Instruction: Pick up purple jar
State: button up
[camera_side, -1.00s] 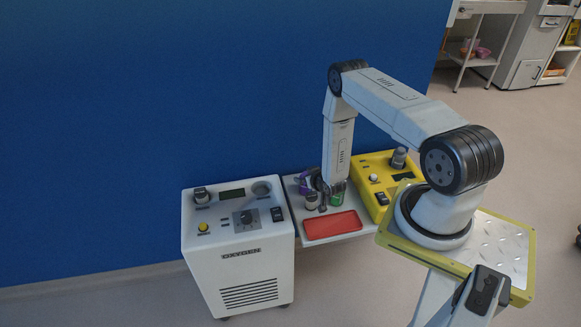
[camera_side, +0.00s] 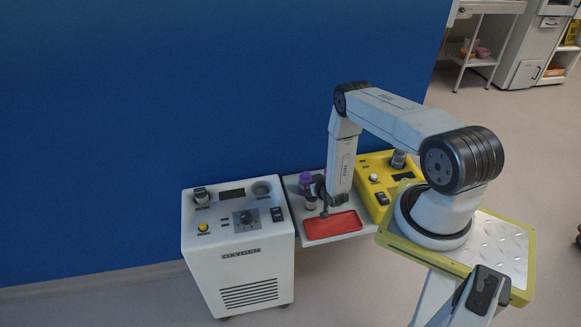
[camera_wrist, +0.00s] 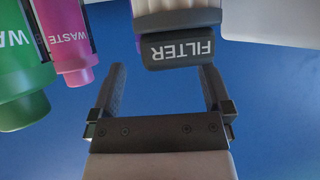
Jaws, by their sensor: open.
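The purple jar (camera_side: 305,181) stands at the back left of the small shelf in the side view. In the wrist view only a thin purple sliver (camera_wrist: 139,45) shows behind a white, dark-capped jar marked FILTER (camera_wrist: 180,47), and it may be part of the purple jar. My gripper (camera_wrist: 165,76) is open and empty, with the FILTER jar's cap just beyond and between its fingertips. In the side view my gripper (camera_side: 324,205) is over the back of the red tray, to the right of and in front of the purple jar.
Green (camera_wrist: 24,65) and pink (camera_wrist: 68,40) WASTE containers are at the left in the wrist view. A red tray (camera_side: 335,225) lies on the shelf front. The white oxygen unit (camera_side: 240,255) and yellow unit (camera_side: 372,185) flank the shelf; a blue wall stands behind.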

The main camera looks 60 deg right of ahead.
aim_at(308, 178)
jog(key=shift+w+d+f, duration=0.1)
jog(key=shift+w, duration=0.05)
jog(key=shift+x, duration=2.5)
jog(key=shift+w+d, duration=0.1)
jog(key=c, duration=1.3)
jog(key=shift+o, duration=0.2)
jog(key=shift+r, duration=0.35)
